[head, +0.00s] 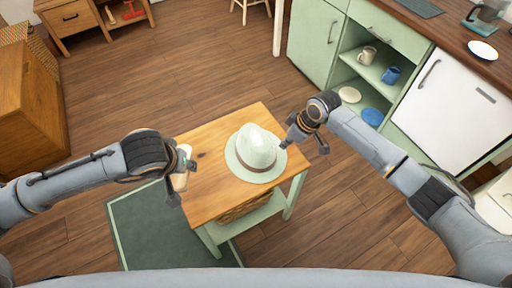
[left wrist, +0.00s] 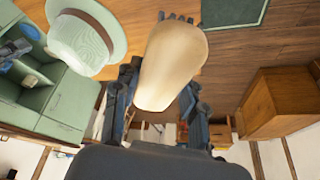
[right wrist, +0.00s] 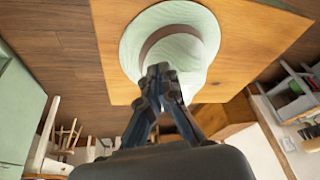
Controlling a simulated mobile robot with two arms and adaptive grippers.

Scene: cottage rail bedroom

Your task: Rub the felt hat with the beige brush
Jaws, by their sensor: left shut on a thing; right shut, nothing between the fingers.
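The felt hat (head: 256,152) is pale mint with a brown band and sits upright on a small wooden table (head: 207,205). It also shows in the left wrist view (left wrist: 84,42) and the right wrist view (right wrist: 180,50). My left gripper (head: 183,178) is shut on the beige brush (head: 180,181), left of the hat over the table's left edge. My right gripper (head: 288,143) is shut and empty, close to the hat's right brim; contact cannot be told.
A green rug (head: 150,225) lies on the floor left of the table. A basket (head: 242,208) sits on the table's lower shelf. Green cabinets (head: 317,40) with mugs and plates stand at the back right. A wooden cabinet (head: 28,100) stands at the left.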

